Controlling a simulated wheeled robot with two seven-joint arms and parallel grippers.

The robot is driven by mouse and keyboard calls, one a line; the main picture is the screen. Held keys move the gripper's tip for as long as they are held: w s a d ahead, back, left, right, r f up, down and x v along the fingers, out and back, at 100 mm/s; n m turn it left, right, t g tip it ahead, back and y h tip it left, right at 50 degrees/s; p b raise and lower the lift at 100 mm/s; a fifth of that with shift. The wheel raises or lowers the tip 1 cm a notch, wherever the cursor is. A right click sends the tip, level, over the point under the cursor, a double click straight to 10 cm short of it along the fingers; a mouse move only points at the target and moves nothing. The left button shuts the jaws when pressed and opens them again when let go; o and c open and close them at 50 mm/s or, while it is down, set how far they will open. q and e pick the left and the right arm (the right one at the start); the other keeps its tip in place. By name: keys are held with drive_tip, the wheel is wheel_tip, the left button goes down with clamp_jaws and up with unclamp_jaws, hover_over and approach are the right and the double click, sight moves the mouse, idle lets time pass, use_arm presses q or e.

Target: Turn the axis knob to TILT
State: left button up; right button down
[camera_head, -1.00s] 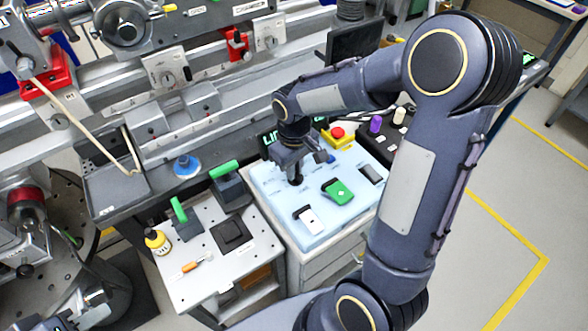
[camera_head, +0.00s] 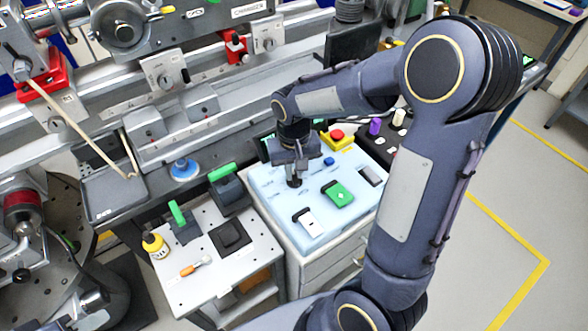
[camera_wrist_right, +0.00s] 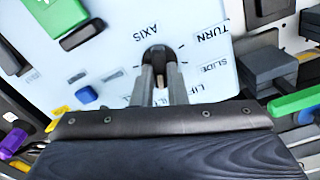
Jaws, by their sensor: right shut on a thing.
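The dark axis knob (camera_wrist_right: 157,55) sits on the pale blue panel (camera_wrist_right: 225,75), beside the printed word AXIS. My right gripper (camera_wrist_right: 157,75) is shut on the knob, one finger on each side. In the head view, my right gripper (camera_head: 295,182) points down onto the knob near the panel's left part. Labels TURN, SLIDE and one starting LIF run along one side of the knob in the wrist view. Further lettering is partly hidden by the fingers. I cannot read which label the knob points to. My left gripper is not in view.
A red button on a yellow base (camera_head: 337,138) stands behind. A white cart (camera_head: 185,295) with green-handled levers stands to the left.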

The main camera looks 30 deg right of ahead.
sight(294, 174)
drive_tip(key=c, duration=1.4)
unclamp_jaws()
drive_tip(key=shift+c, duration=0.2)
wheel_tip(294, 174, up, 8)
drive_tip(key=shift+f+p, duration=0.1)
drive_tip(key=shift+p, duration=0.2)
